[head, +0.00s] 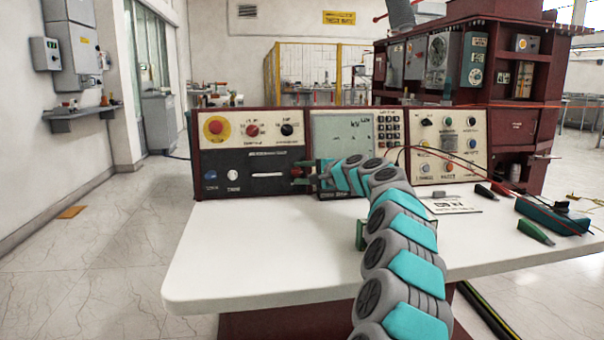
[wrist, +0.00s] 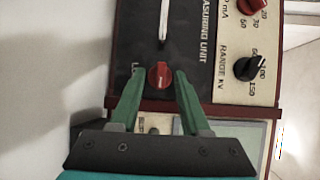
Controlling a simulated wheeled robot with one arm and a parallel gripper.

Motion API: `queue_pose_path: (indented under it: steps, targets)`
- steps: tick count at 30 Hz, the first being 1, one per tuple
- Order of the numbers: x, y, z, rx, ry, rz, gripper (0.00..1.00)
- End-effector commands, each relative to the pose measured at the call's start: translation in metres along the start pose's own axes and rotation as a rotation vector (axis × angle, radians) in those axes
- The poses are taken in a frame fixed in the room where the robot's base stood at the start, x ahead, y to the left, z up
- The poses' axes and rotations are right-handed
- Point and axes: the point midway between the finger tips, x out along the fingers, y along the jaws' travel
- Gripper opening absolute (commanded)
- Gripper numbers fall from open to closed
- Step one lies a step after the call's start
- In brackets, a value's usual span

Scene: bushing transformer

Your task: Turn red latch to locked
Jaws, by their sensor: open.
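The red latch (wrist: 160,75) is a small red knob on the dark panel of the measuring unit (head: 235,160), with its raised grip roughly in line with the slot above it in the wrist view. My gripper (wrist: 159,78) is open, with one green finger on each side of the latch and a narrow gap to each. I cannot tell how deep the fingertips reach around it.
A white handle bar (head: 267,175) lies left of the latch. A red knob (head: 252,130) and a black range knob (head: 287,129) sit above it. The display panel (head: 345,133) is to the right. The white tabletop (head: 250,250) is clear in front; probes and cables (head: 550,215) lie at right.

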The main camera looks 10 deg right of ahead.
Motion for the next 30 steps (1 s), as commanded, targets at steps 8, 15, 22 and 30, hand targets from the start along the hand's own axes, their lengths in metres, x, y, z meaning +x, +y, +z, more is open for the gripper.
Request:
queue_pose_path:
  steps: [8,15,22,30]
  targets:
    - [-0.0001,-0.0001,-0.0002,0.0,0.001,0.0,0.38]
    - [-0.0002,-0.0001,-0.0005,0.0,0.001,0.0,0.11]
    - [-0.0001,0.0003,-0.0005,0.0,0.001,0.0,0.0]
    - [0.0,0.0007,-0.0006,0.0,0.001,0.001,0.0]
